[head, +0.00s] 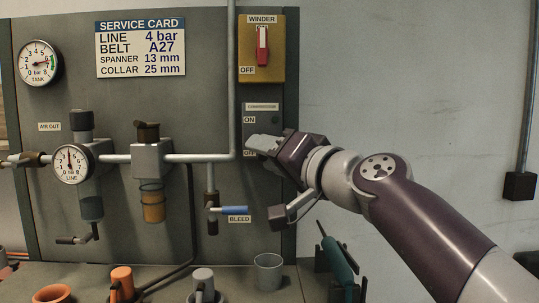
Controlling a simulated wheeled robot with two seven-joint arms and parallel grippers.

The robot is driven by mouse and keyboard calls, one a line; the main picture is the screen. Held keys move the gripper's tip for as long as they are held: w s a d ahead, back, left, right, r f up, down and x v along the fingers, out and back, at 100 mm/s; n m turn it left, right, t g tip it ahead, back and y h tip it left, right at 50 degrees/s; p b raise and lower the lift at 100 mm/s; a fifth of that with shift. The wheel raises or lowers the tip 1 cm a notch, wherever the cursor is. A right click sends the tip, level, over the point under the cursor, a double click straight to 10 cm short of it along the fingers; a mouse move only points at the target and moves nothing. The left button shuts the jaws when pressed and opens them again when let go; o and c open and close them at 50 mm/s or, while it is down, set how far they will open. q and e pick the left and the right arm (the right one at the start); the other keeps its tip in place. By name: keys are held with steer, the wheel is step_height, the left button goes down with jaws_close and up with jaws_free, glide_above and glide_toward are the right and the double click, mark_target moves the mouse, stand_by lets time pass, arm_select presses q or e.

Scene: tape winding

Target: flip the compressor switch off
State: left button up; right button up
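The compressor switch plate (262,107) is a grey plate on the panel, below the yellow winder plate. My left gripper is out of view.
The winder switch (262,48) has a red lever pointing up. Left are a pipe, a tank gauge (39,63), a line gauge (73,163) and a blue bleed handle (234,210). A clear cup (267,272) and a teal-handled tool (338,259) stand below.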

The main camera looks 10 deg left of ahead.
steer(key=b+v, duration=0.3)
steer(key=v, duration=0.9)
steer(key=shift+s+d, duration=0.2)
steer(key=shift+d, duration=0.1)
